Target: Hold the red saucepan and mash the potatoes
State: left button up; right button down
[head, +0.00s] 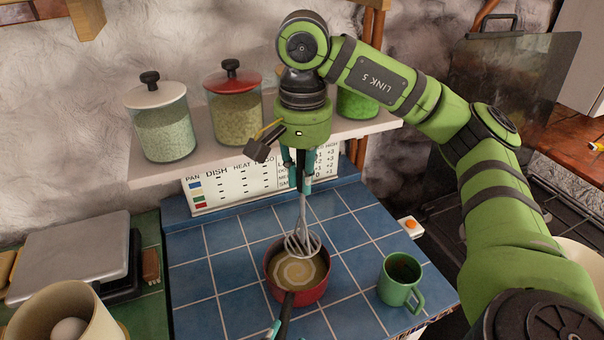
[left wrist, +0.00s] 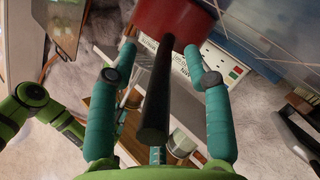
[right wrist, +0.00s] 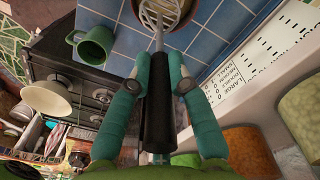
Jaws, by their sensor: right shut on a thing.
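The red saucepan (head: 325,285) stands on the blue tiled counter, its handle toward me. A brown mixture with a pale swirl (head: 290,272) fills it. My right gripper (head: 301,172) is shut on the dark handle of the wire masher (head: 302,238), which hangs upright with its head over the saucepan. The right wrist view shows the masher's black handle (right wrist: 155,105) between the fingers. My left gripper (left wrist: 161,55) is open, its fingers on either side of the saucepan's black handle (left wrist: 157,95) with gaps showing. Whether the masher touches the mixture is unclear.
A green mug (head: 398,285) stands right of the saucepan. A shelf (head: 190,165) with lidded jars is behind. A beige bowl (head: 60,318) with an egg-like thing and a grey scale (head: 75,255) are at left. Tiles left of the saucepan are clear.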

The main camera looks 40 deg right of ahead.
pick_arm(q)
jog(key=shift+a+r, duration=0.1)
jog(key=shift+r, duration=0.05)
jog(key=v, duration=1.1)
jog(key=shift+s+a, duration=0.25)
jog(key=shift+s, duration=0.05)
